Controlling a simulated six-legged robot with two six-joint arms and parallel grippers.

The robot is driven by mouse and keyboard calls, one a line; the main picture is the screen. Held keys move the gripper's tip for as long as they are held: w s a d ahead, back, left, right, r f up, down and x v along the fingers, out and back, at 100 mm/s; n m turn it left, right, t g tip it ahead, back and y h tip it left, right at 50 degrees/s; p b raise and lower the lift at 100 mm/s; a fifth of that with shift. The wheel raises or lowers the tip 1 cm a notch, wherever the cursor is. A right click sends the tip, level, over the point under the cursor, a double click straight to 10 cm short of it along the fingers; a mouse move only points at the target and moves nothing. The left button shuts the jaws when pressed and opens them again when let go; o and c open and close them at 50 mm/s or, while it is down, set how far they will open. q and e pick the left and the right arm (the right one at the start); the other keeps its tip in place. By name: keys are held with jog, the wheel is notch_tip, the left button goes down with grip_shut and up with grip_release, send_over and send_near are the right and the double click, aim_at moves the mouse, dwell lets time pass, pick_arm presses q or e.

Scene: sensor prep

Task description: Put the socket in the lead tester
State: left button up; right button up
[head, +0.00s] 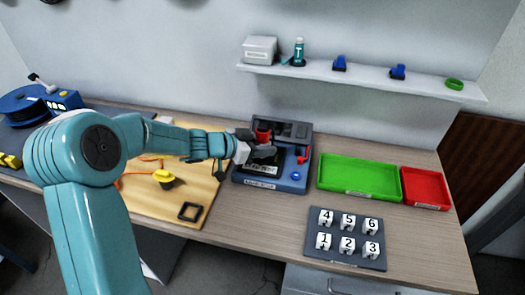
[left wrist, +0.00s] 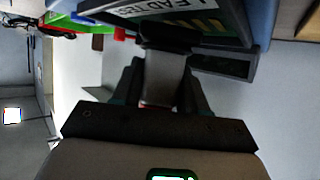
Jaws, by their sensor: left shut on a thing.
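The lead tester (head: 298,176) is a blue-grey box with a dark screen, a red lever at its right and a label on its front. Its label edge fills the top of the left wrist view (left wrist: 212,17). My left gripper (head: 256,148) is over the tester's left and middle part. In the left wrist view my gripper (left wrist: 163,70) is shut on a dark grey piece, which looks like the socket (left wrist: 168,37), close to the tester's labelled edge. I cannot tell whether they touch. In the head view the fingers mostly hide the piece. My right gripper is not in view.
A red part (head: 263,134) shows just behind the gripper. A green tray (head: 358,191) and a red tray (head: 425,205) lie to the right. A numbered block plate (head: 376,262) is in front. A wooden board (head: 188,221) with a yellow piece (head: 164,179) lies left.

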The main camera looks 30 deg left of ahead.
pick_arm(q)
jog(key=shift+w+a+f, duration=0.1)
jog(key=shift+w+f, duration=0.05)
jog(key=shift+f, duration=0.25)
jog(key=shift+s+r, duration=0.15)
jog(key=shift+s, duration=0.05)
jog(key=shift+f, duration=0.2)
jog(key=o, duration=1.2)
jog(key=shift+w+f, duration=0.15)
jog(key=shift+w, duration=0.05)
jog(key=shift+s, duration=0.15)
jog(key=shift+r, duration=0.2)
